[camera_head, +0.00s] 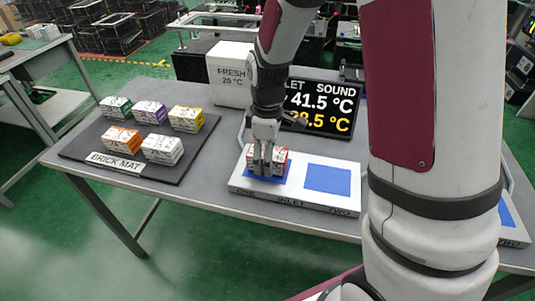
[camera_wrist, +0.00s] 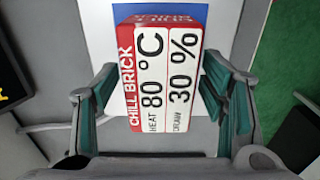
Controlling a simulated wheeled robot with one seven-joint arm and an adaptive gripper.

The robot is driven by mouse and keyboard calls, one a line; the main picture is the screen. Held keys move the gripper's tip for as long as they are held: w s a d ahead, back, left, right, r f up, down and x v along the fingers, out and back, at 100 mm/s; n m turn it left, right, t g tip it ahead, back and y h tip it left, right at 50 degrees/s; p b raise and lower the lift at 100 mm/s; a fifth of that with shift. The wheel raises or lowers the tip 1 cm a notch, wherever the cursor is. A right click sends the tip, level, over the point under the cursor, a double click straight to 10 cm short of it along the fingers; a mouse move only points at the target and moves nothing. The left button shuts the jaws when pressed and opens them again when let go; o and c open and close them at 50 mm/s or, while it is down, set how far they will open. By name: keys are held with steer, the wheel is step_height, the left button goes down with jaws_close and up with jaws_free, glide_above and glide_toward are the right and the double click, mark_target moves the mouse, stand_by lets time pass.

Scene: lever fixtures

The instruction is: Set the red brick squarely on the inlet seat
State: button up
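The brick's underside is hidden.
A second blue square (camera_head: 328,179), marked "TWO", is empty. A dark brick mat (camera_head: 83,148) at left holds several other bricks. A white box (camera_head: 230,73) marked "FRESH" and a black display (camera_head: 320,106) stand behind the plate. My arm hides much of the right side.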

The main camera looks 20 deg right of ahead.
step_height(320, 180, up, 12)
steer(key=p, duration=0.1)
steer(key=s+r+m+t, duration=0.1)
steer(key=s+r+m, duration=0.4)
steer(key=s+r, duration=0.45)
steer(key=s+f+m+t, duration=0.1)
steer(key=s+m, duration=0.5)
steer(key=s, duration=0.9)
steer(key=shift+s+f+t, duration=0.15)
steer(key=shift+s+t, duration=0.25)
steer(key=shift+d, duration=0.1)
